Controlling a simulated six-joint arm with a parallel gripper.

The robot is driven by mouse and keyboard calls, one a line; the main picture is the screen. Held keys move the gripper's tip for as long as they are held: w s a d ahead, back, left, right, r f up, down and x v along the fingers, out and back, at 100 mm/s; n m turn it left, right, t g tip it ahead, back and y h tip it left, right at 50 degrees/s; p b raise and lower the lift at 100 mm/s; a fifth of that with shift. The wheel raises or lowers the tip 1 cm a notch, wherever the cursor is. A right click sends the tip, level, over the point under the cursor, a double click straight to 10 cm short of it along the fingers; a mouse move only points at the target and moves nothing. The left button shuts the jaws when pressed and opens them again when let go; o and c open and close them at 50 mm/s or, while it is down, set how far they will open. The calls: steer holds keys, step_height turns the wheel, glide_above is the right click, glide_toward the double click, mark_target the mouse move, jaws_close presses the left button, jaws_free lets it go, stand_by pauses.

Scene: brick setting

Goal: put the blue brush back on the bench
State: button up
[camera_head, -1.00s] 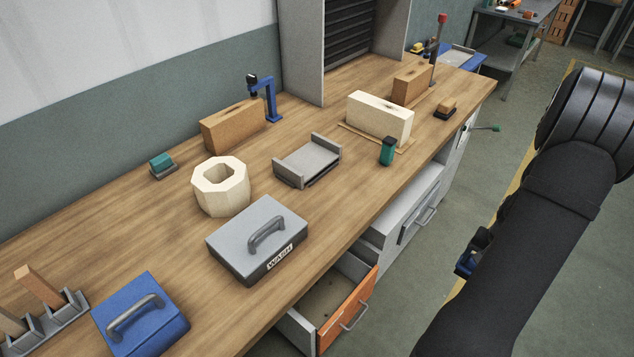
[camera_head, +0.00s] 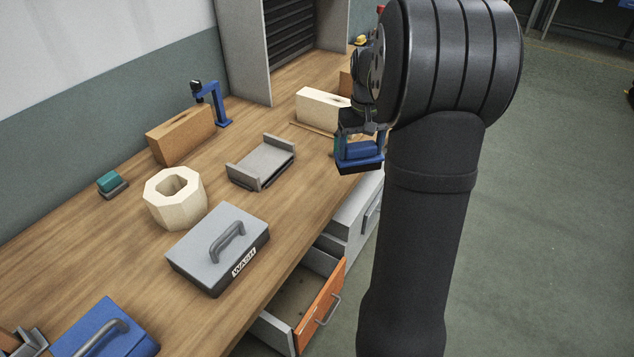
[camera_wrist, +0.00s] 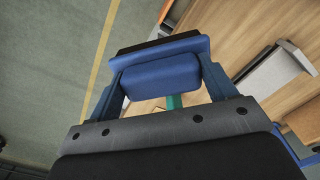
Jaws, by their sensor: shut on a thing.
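The blue brush (camera_head: 360,154) has a blue body and a dark underside. My gripper (camera_head: 361,143) is shut on it and holds it in the air near the bench's front edge, in front of the cream block. In the wrist view the brush (camera_wrist: 160,77) sits between the two blue fingers of my gripper (camera_wrist: 160,83), with its dark strip on the far side. The wooden bench (camera_head: 80,262) runs from the lower left to the back. My arm hides part of its far right end.
On the bench stand a grey lidded box (camera_head: 217,248) marked WASH, a grey cradle (camera_head: 262,162), a cream octagonal ring (camera_head: 175,198), a brown block (camera_head: 180,134) and a blue box (camera_head: 105,330). An orange-fronted drawer (camera_head: 320,308) stands open below the front edge. Bare wood lies between them.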

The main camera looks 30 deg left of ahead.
steer(key=shift+s+a+f, duration=0.3)
steer(key=shift+a+f, duration=1.5)
steer(key=shift+a, duration=0.1)
steer(key=shift+s+a+f, duration=0.25)
steer(key=shift+a+f, duration=1.55)
steer(key=shift+a, duration=0.15)
steer(key=shift+s+a+f, duration=0.3)
steer(key=shift+a+f, duration=1.5)
steer(key=shift+a, duration=0.1)
steer(key=o, duration=1)
steer(key=shift+f, duration=0.15)
steer(key=shift+o, duration=0.2)
step_height(320, 180, up, 12)
steer(key=shift+r, duration=0.2)
steer(key=shift+f, duration=0.1)
